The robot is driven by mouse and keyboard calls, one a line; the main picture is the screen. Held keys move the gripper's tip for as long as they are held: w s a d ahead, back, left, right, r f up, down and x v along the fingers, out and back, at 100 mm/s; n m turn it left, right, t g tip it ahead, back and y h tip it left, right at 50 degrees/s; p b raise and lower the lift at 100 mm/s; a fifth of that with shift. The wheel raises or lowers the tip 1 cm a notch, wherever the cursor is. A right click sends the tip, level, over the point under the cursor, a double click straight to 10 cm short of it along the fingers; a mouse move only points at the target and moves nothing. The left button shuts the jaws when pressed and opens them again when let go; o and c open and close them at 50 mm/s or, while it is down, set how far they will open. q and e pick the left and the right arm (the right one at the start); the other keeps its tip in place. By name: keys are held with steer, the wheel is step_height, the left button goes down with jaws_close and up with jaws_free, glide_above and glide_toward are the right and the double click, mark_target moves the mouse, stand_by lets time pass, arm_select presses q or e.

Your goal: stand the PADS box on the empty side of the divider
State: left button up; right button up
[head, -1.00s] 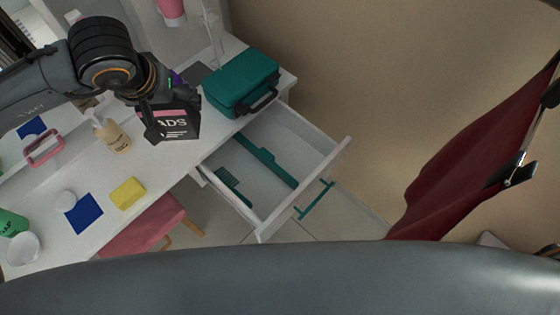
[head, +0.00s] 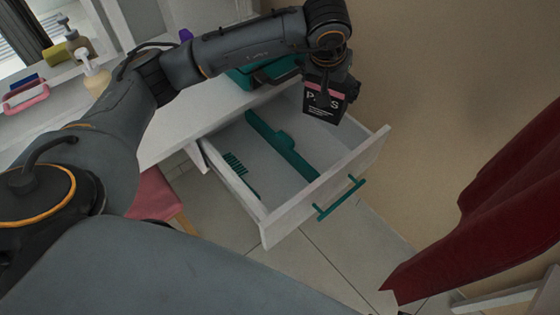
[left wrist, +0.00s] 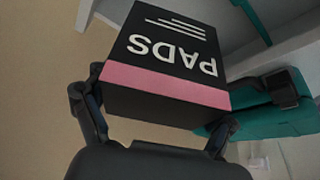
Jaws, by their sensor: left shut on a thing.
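The black PADS box (head: 324,102) has a pink band and white lettering. My left gripper (head: 327,82) is shut on it and holds it upright above the far right part of the open drawer (head: 354,169). In the left wrist view the box (left wrist: 170,50) fills the middle, between the two fingers (left wrist: 150,118). The teal divider (head: 282,146) runs lengthwise along the drawer floor. A teal comb-like item (head: 238,170) lies on the left side of the divider. The right side (head: 318,140) shows bare floor. My right gripper is not in view.
A teal case (head: 262,72) stands on the white desk (head: 190,122) behind the drawer, partly hidden by my arm. The drawer's teal handle (head: 339,199) sticks out in front. A pink stool (head: 155,196) stands below left. Dark red cloth (head: 485,225) hangs at the right.

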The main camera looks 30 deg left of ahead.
arm_select(q)
steer(key=s+b+x, duration=0.1)
steer(key=b+x, duration=0.1)
steer(key=x, duration=0.3)
steer(key=s+f+b+x, duration=0.1)
steer(key=b+x, duration=0.2)
steer(key=x, duration=0.3)
steer(key=s+b+x, duration=0.1)
steer(key=b+x, duration=0.1)
steer(key=x, duration=0.3)
steer(key=shift+d+f, duration=0.35)
steer(key=shift+f, duration=0.05)
steer(key=shift+f+b, duration=0.5)
steer(key=shift+f, duration=1.2)
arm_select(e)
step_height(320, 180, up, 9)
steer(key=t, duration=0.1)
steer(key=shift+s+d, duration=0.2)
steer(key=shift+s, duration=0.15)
arm_select(q)
steer(key=shift+f, duration=0.1)
steer(key=o, duration=1.1)
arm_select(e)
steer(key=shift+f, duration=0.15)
